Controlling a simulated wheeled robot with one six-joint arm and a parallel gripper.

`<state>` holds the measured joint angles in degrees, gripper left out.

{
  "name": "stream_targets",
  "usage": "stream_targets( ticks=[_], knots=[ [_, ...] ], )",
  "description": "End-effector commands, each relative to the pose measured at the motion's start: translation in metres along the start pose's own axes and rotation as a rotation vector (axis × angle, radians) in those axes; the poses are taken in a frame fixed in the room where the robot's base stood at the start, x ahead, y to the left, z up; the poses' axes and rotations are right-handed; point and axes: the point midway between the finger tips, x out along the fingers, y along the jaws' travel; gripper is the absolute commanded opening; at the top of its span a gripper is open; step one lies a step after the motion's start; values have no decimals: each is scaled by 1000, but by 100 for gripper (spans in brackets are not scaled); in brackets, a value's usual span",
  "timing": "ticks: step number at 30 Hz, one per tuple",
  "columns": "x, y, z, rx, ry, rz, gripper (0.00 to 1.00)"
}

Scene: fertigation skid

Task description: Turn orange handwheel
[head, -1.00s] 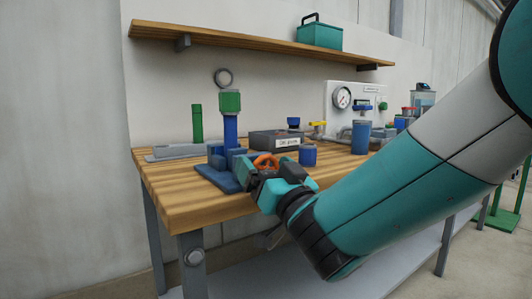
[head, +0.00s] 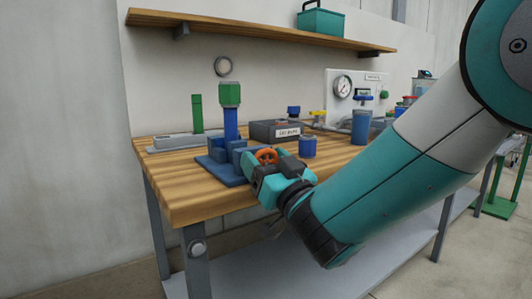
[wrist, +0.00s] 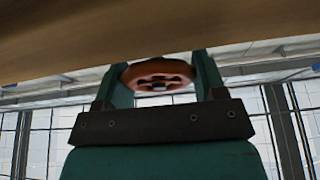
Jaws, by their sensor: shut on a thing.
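The orange handwheel (head: 266,156) shows just above and between the fingers of my gripper (head: 264,172) at the front edge of the wooden bench. In the wrist view the handwheel (wrist: 158,75) sits between the two teal fingers of my gripper (wrist: 160,85), which are shut on it. The wheel's rim and its spoke openings show there. The blue valve body (head: 225,158) stands on a blue base just behind and left of my gripper. How the wheel joins it is hidden by my gripper.
A blue upright with a green cap (head: 230,95) rises from the valve body. A blue cup (head: 307,147), a dark labelled box (head: 275,130) and a taller blue cup (head: 361,127) stand to the right. The bench top (head: 165,190) is clear at front left.

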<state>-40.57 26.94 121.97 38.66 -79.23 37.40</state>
Motion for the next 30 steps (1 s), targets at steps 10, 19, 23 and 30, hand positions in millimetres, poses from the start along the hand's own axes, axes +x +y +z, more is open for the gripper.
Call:
stream_targets(
  ticks=[10, 19, 23, 30],
  knots=[
    [3, 0, -7, -222, -6, -89, 40],
    [2, -1, -4, -367, -3, -148, 41],
    [1, -1, -2, -399, -1, -162, 41],
    [0, -2, 0, -418, 1, -171, 41]
  ],
)
